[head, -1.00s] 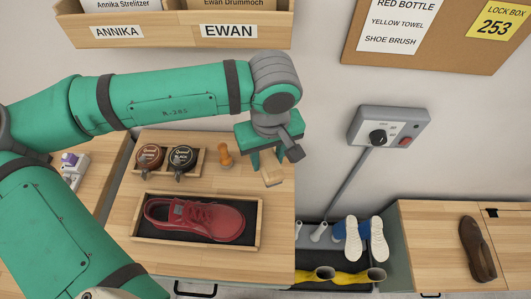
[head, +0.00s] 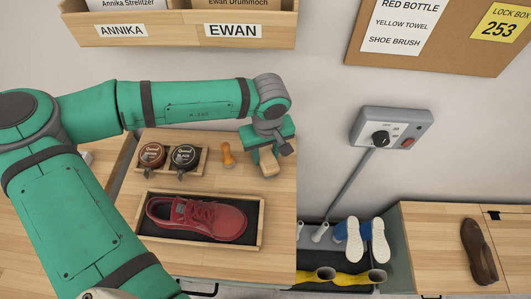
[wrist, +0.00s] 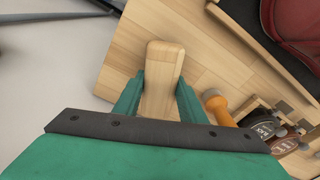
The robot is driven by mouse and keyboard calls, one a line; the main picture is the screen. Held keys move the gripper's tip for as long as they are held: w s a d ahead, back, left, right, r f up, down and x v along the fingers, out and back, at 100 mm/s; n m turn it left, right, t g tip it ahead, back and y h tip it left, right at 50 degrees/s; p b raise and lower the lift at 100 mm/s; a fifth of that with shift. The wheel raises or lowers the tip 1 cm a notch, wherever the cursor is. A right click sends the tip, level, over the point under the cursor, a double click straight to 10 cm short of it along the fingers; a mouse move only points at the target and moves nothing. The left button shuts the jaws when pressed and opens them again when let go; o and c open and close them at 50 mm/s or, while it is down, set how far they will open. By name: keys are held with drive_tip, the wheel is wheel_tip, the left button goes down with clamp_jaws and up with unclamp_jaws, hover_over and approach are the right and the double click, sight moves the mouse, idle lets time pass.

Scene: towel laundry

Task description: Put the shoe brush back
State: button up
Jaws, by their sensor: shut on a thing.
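The shoe brush (head: 267,161) shows as a pale wooden block under my gripper (head: 263,150), near the back right corner of the wooden worktop. In the wrist view the brush (wrist: 162,78) stands between my two green fingers (wrist: 158,95), which are shut on it. Its bristles are hidden, and I cannot tell whether it touches the worktop.
An orange-handled tool (head: 227,154) stands just left of my gripper. Two polish tins (head: 184,155) sit in a small wooden holder. A red shoe (head: 198,217) lies in a dark-lined tray (head: 257,242). A boot bin (head: 309,240) is beyond the worktop's right edge.

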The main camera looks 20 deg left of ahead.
sight(266, 157)
drive_tip(key=o, duration=1.1)
drive_tip(key=shift+f, duration=0.1)
wheel_tip(266, 157, up, 12)
drive_tip(key=shift+s+d, duration=0.35)
drive_tip(key=shift+s, duration=0.05)
drive_tip(key=shift+a, duration=0.1)
